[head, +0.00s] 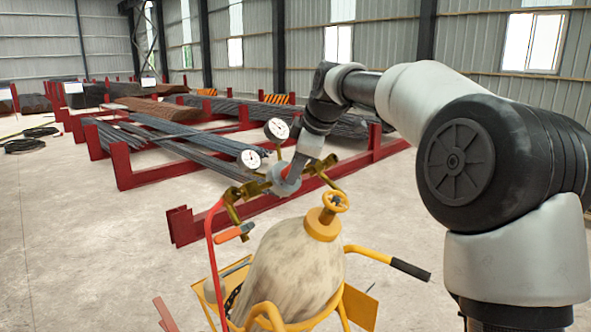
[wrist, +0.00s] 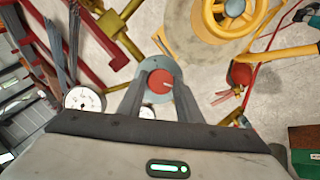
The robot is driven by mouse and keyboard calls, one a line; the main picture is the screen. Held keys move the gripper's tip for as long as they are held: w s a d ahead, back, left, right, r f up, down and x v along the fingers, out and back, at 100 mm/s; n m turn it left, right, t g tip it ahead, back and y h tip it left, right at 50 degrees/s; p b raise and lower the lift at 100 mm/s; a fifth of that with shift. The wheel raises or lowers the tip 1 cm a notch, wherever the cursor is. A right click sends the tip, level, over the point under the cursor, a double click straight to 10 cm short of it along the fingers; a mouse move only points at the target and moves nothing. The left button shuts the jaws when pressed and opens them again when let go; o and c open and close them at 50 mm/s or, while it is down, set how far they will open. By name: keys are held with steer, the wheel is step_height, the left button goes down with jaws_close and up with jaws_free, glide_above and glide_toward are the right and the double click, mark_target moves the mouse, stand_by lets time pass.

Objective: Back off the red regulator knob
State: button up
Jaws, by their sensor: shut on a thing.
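The regulator knob (wrist: 159,82) shows in the wrist view as a round grey piece with a red centre and a small pale mark. My gripper (wrist: 160,72) is shut on it, with one finger on each side. In the head view my gripper (head: 294,172) reaches down from the upper right to the grey regulator body (head: 280,187), and the fingers partly hide the knob. Two white dial gauges, an upper one (head: 277,130) and a lower one (head: 250,160), stand beside it. In the wrist view one gauge (wrist: 85,100) is clear and the other is mostly hidden.
A tan gas cylinder (head: 292,262) with a yellow valve handwheel (head: 335,202) stands in a yellow cart just below the regulator. A red hose (head: 209,255) hangs at its left. A black-gripped handle (head: 410,268) sticks out right.

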steer(key=o, duration=1)
steer(key=shift+o, duration=0.2)
steer(key=p+v, duration=0.1)
steer(key=v, duration=1.6)
steer(key=shift+s, duration=0.25)
steer(key=shift+d, duration=0.1)
